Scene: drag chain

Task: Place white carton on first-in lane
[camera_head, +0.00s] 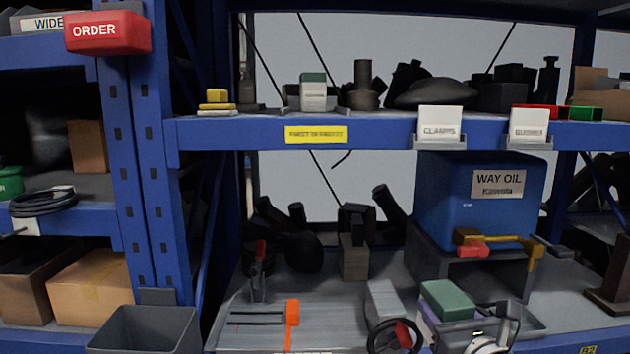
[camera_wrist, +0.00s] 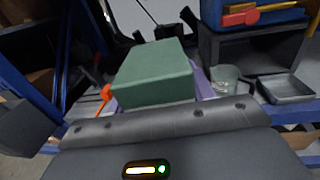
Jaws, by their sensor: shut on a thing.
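The upper shelf carries a yellow label (camera_head: 316,134) that seems to read first in first. Above that label, a white carton with a green top (camera_head: 313,93) stands in a grey lane.
White label holders (camera_head: 440,121) line the upper shelf edge. A blue WAY OIL bin (camera_head: 480,205) stands behind the held carton. A grey tray (camera_wrist: 286,88) lies to its right. An orange-handled tool (camera_head: 292,312) lies to its left. A blue upright (camera_head: 150,150) stands further left.

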